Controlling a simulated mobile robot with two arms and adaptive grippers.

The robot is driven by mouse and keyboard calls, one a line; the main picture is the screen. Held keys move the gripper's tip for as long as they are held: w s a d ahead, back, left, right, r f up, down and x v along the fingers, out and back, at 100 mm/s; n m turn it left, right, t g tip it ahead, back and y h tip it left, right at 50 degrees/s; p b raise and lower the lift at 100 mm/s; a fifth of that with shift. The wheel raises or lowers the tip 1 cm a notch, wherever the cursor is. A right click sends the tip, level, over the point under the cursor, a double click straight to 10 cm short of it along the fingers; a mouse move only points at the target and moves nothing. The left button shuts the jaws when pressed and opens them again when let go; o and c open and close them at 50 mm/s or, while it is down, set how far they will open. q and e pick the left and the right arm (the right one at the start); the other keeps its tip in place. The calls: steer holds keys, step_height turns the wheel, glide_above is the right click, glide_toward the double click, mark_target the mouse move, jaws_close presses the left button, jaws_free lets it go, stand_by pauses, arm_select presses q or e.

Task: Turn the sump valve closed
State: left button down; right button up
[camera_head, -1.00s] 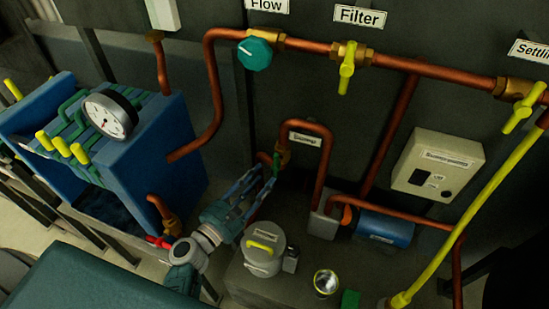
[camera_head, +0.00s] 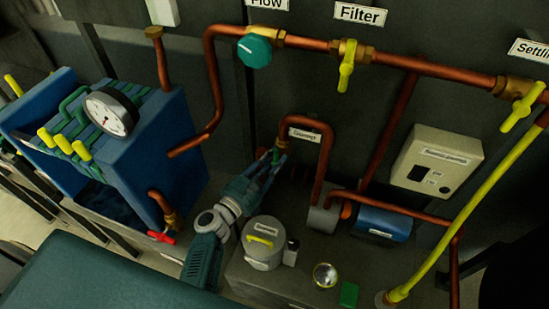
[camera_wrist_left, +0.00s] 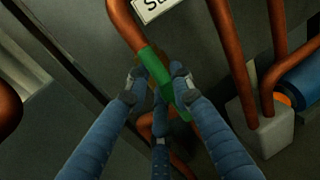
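The sump valve is on the short copper pipe under a small white label (camera_head: 304,134). In the head view, its green handle (camera_head: 277,156) is small and partly hidden by my left gripper (camera_head: 270,168). In the left wrist view, the green handle (camera_wrist_left: 158,70) slants down to the right, roughly in line with the pipe. My left fingertips (camera_wrist_left: 154,84) are on both sides of the handle, with a third finger below. They look spread, with a small gap on the left; contact on the right is unclear. My right gripper is out of view.
A grey lidded pot (camera_head: 263,253) with a yellow handle stands just right of my left wrist. A blue press (camera_head: 150,140) with a gauge (camera_head: 110,111) is at left. A blue motor (camera_head: 383,223) and control box (camera_head: 438,163) are at right. Copper pipes surround the valve.

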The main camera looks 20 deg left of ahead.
arm_select(q)
steer(key=shift+w+d+r+m, duration=0.1)
steer(key=shift+d+r+m, duration=0.15)
steer(key=shift+r+m, duration=0.3)
stand_by(0.4)
steer(key=shift+d+m+g+p, duration=0.2)
steer(key=shift+m+g+p, duration=0.25)
steer(key=shift+m, duration=0.8)
steer(key=m, duration=0.1)
steer(key=m+y+p, duration=0.1)
steer(key=m, duration=0.1)
steer(key=shift+d+g, duration=0.25)
steer(key=shift+d+m+y+p, duration=0.15)
steer(key=shift+m+y+p, duration=0.35)
steer(key=shift+m+p, duration=0.5)
steer(key=m+p, duration=0.1)
steer(key=m+y+p, duration=0.1)
steer(key=m, duration=0.1)
steer(key=f+m, duration=0.1)
steer(key=shift+d+m+g+y+p, duration=0.3)
steer(key=shift+m+g+y+p, duration=0.1)
steer(key=shift+d+f+m+y+p, duration=0.1)
steer(key=shift+f+m+y+p, duration=0.25)
steer(key=shift+m, duration=0.45)
steer(key=shift+s+f, duration=0.2)
steer(key=shift+s, duration=0.05)
steer(key=c, duration=1.7)
jaws_free()
steer(key=shift+o, duration=0.4)
steer(key=shift+d, duration=0.1)
